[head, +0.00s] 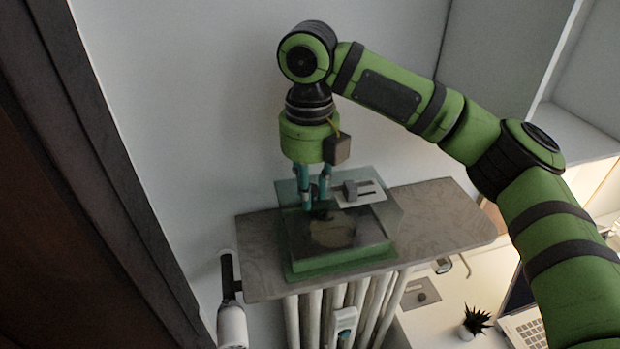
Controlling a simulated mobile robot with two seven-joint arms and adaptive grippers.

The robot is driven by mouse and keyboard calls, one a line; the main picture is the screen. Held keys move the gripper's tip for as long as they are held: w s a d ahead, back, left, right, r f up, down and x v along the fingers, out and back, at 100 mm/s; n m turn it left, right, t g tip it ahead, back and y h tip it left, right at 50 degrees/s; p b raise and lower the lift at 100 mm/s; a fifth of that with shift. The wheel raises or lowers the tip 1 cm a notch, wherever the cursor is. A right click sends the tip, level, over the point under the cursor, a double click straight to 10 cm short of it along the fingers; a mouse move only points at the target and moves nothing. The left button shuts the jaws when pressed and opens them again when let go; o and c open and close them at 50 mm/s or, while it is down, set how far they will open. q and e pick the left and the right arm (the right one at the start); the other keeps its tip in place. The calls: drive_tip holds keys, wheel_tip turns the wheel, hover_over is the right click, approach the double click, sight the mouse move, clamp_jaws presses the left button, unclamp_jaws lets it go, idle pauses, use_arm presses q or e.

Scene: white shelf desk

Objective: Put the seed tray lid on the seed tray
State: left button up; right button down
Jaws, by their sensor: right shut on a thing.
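The seed tray (335,266) is a green rectangular tray on a grey-brown stone-like shelf, with dark contents showing inside. The seed tray lid (378,207) is a see-through greenish cover with a light plate and a grey slider on top. It is over the tray, and its upper edges look offset from the tray's outline. I cannot tell whether it rests on the rim. My right gripper (315,205) points down from above and is shut on the lid near the middle of its top. The exact grip point is dark and partly hidden by the fingers. My left gripper is not in view.
The shelf (440,215) has bare room right of the tray and a narrow strip at left. A white radiator (340,305) stands below, with a white valve (232,322) at left. A desk with a small plant (474,321) and laptop (525,325) is lower right. A wall is behind.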

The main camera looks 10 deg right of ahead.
drive_tip(key=shift+f, duration=1.3)
drive_tip(key=c, duration=1)
unclamp_jaws()
drive_tip(key=shift+o, duration=0.2)
wheel_tip(320, 180, up, 12)
drive_tip(key=shift+s+f, duration=0.1)
